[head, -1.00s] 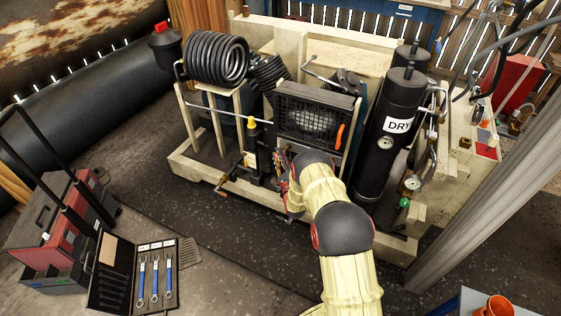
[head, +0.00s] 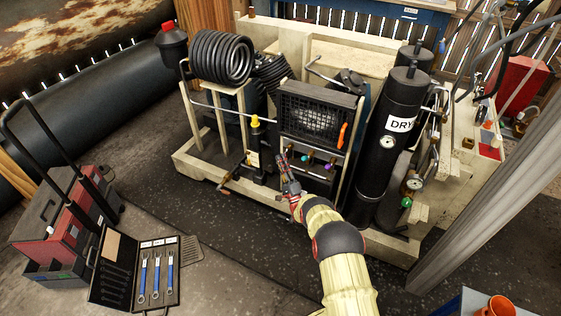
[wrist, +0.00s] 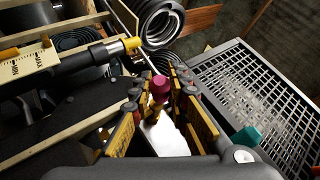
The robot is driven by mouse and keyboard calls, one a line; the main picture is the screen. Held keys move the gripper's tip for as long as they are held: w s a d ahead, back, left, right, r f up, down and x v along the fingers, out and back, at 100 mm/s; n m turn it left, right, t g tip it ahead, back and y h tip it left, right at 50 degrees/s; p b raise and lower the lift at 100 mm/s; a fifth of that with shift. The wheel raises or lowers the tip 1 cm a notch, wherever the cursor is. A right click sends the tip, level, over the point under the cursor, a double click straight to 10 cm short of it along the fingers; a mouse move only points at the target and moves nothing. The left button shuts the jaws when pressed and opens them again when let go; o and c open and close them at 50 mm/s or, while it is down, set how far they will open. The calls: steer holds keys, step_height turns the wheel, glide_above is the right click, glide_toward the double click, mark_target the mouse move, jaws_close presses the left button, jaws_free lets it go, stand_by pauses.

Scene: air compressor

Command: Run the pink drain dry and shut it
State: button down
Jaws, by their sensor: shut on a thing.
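The pink drain knob (wrist: 160,88) is in the wrist view, between the yellow-lined fingers of my gripper (wrist: 161,96). The fingers are shut on it from both sides. A white shape below it is between the fingers. In the head view my gripper (head: 283,162) is at the front of the compressor, just left of the other coloured knobs. There the pink knob is too small or hidden to make out. Whether the drain is open or flowing cannot be told.
A teal knob (head: 306,158) and a purple knob (head: 328,166) are right of my gripper; a teal knob (wrist: 247,136) also shows in the wrist view. The yellow-capped black cylinder (head: 256,140) stands left. A mesh-fronted cooler (head: 310,122) is above.

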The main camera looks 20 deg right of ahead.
steer(key=shift+f+n, duration=0.25)
steer(key=shift+n, duration=0.05)
steer(key=c, duration=1.8)
jaws_free()
steer(key=shift+o, duration=0.6)
steer(key=shift+r, duration=0.1)
steer(key=v, duration=1.2)
steer(key=shift+w, duration=0.1)
